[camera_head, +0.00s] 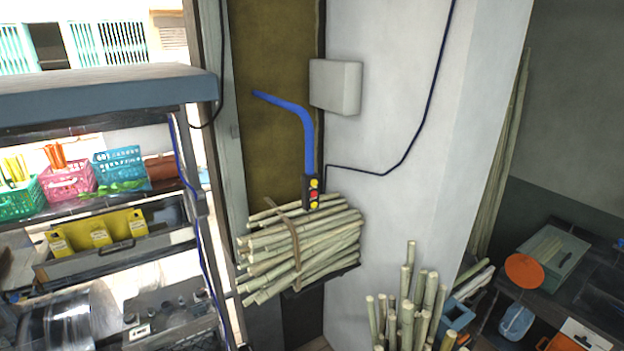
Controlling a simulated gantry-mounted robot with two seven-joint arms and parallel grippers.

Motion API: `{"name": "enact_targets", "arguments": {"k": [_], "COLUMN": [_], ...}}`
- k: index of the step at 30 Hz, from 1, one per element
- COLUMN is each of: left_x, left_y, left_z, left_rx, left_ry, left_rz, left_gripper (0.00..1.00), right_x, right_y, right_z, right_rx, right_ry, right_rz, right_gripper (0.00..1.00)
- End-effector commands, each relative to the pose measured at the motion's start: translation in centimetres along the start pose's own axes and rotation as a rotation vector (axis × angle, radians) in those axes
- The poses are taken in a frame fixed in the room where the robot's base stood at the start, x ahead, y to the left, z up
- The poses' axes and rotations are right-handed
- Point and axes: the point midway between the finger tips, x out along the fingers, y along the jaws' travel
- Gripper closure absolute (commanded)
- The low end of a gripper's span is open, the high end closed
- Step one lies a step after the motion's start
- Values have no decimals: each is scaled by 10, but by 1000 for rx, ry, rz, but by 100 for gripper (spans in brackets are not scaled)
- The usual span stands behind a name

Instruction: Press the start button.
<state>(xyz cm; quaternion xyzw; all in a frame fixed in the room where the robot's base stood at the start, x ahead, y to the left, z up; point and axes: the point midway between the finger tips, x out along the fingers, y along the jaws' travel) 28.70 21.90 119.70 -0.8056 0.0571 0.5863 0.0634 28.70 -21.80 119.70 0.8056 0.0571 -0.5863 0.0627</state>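A small dark button box (306,188) is at the center of the head view, just above a bundle of sugarcane. Its face carries a yellow button (314,184) at the top, a red button (314,195) in the middle and another yellow button (314,205) at the bottom. I cannot read any label that marks one as start. A thick blue conduit (307,135) runs up from the box and bends left. Neither of my grippers is in view, and nothing touches the buttons.
The tied cane bundle (290,250) rests on a ledge below the box. A grey box (336,86) hangs on the wall above. A metal shelf stand (110,92) with colored baskets is at left. Upright canes (407,320) and a cluttered bench (592,285) are at right.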

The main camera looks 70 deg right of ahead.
Motion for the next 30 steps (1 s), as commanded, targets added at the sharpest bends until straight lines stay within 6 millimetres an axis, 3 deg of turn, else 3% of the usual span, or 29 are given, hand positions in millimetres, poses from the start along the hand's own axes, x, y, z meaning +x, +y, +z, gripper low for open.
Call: {"name": "enact_targets", "arguments": {"k": [14,26,30], "left_x": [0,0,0], "left_y": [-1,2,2], "left_z": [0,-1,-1], "left_rx": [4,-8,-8], "left_ry": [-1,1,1], "left_rz": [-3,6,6], "left_gripper": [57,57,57], "right_x": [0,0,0], "right_y": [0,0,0], "right_z": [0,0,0], "right_rx": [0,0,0], "right_ry": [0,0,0], "right_rz": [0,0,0], "right_gripper": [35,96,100]}}
